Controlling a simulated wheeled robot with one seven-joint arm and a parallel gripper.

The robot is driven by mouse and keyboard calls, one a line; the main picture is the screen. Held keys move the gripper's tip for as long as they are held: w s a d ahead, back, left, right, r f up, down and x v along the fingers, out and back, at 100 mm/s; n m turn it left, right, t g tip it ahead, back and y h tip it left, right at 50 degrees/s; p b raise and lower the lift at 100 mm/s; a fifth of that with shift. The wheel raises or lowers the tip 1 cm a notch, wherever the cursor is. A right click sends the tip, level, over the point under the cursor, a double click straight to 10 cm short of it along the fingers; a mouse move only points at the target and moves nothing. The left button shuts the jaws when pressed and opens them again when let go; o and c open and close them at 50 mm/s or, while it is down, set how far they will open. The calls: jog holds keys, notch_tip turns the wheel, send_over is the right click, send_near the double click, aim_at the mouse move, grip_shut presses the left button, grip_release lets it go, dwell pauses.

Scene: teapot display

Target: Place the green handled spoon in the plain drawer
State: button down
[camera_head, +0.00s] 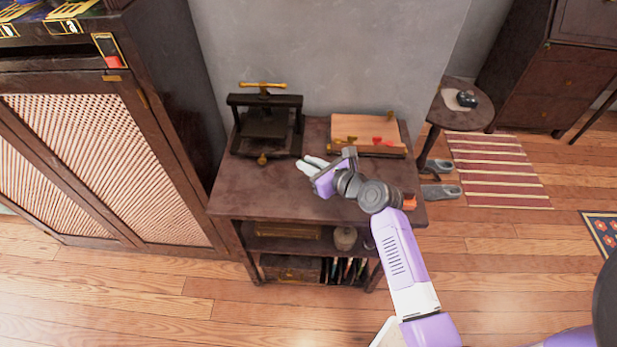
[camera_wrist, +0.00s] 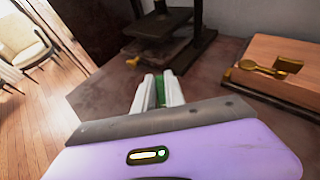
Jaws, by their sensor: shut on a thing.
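My gripper (camera_head: 310,166) is over the left-middle part of the dark table (camera_head: 235,193), in front of the black press. In the wrist view its two pale fingers (camera_wrist: 158,92) are closed around a thin green piece (camera_wrist: 160,91), which looks like the green spoon handle. The rest of the spoon is hidden by the fingers and is not clear in the head view. I cannot tell which drawer is the plain one. A dark chest with drawer fronts (camera_head: 566,70) stands at the back right, and no open drawer is clear.
A black press (camera_head: 266,125) with brass knobs stands at the table's back left. A wooden box (camera_head: 364,131) with brass and red pieces lies at the back right. A tall cabinet (camera_head: 110,150) with lattice doors stands on the left. A round stool (camera_head: 461,108) is on the right.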

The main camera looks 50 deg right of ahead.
aim_at(308, 181)
jog(key=shift+f+b, duration=0.65)
jog(key=shift+f, duration=1.75)
jog(key=shift+f, duration=0.15)
jog(key=c, duration=1.4)
grip_release()
